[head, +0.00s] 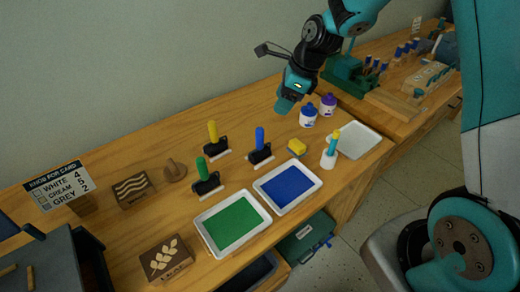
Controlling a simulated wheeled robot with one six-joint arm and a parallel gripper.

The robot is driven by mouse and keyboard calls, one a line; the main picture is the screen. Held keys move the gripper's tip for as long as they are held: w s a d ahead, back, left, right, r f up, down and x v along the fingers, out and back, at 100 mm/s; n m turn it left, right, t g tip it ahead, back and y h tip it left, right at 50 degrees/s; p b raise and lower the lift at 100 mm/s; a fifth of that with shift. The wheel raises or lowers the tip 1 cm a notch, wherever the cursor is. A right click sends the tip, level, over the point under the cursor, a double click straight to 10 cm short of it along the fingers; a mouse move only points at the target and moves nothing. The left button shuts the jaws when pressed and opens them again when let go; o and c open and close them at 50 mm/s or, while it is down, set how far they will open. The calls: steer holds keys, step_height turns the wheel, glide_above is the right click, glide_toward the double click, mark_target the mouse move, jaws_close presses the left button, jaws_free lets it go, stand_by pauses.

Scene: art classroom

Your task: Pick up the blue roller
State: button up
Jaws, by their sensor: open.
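The blue roller (260,140) has an upright blue handle over a black body with a pale strip at its foot. It stands on the wooden table (95,228), just behind a white tray of blue paint (288,187). My gripper (284,106) hangs above the back of the table, up and to the right of the blue roller in the head view, apart from it. It is open, and I see nothing held in it. A yellow roller (213,135) and a green roller (203,172) stand to the left of the blue one.
A green paint tray (234,222) lies front left. A yellow sponge (297,147), a white cup with a teal and yellow tool (328,158), an empty white tray (358,141) and blue and purple jars (308,118) stand to the right. Carved blocks (133,190) lie left.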

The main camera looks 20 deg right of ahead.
mark_target(258, 137)
steer(key=p+x, duration=0.2)
steer(key=x, duration=0.8)
steer(key=shift+w+a+f, duration=0.1)
steer(key=shift+a+f, duration=0.05)
steer(key=shift+f, duration=0.1)
steer(key=shift+w+p+x, duration=0.2)
steer(key=shift+p+x, duration=0.3)
steer(key=shift+x, duration=0.85)
steer(key=shift+w+p+x, duration=0.2)
steer(key=shift+p+x, duration=0.3)
steer(key=shift+x, duration=0.85)
steer(key=shift+a+r, duration=0.1)
steer(key=shift+a, duration=0.05)
steer(key=shift+c, duration=0.5)
steer(key=c, duration=0.9)
